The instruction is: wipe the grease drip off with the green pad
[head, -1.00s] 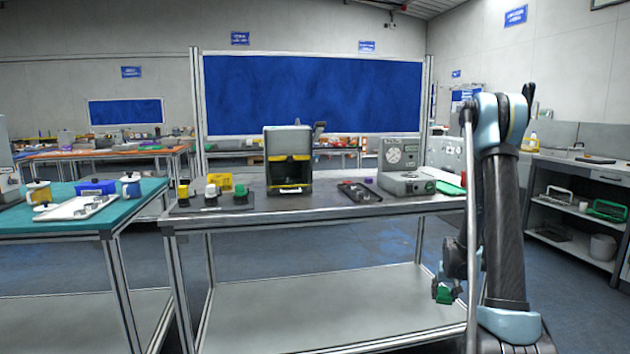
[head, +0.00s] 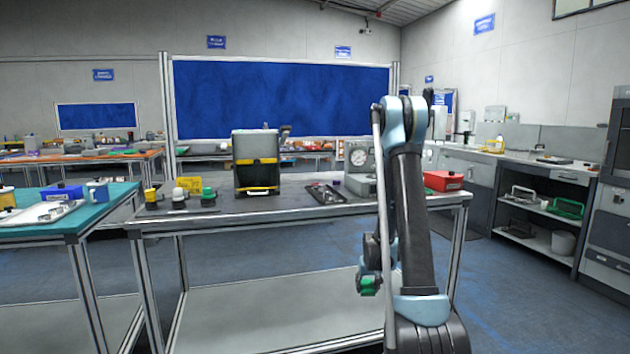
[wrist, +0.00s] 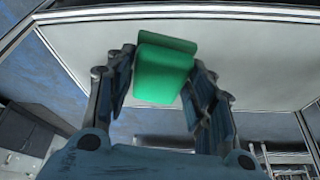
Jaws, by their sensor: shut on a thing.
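The green pad (head: 369,286) is held in my gripper (head: 368,278), low in front of the grey bench's right part. In the wrist view the green pad (wrist: 163,72) sits between the two fingers of my gripper (wrist: 160,62), which are shut on it. The pad looks clear of other surfaces, with the pale lower shelf of the bench behind it. I cannot make out a grease drip in either view.
The grey bench (head: 290,206) carries a dark box with yellow trim (head: 256,163), a gauge unit (head: 359,172), a dark tray (head: 325,194) and a red box (head: 444,181). A teal-topped table (head: 120,190) stands left. The floor on the right (head: 520,275) is clear.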

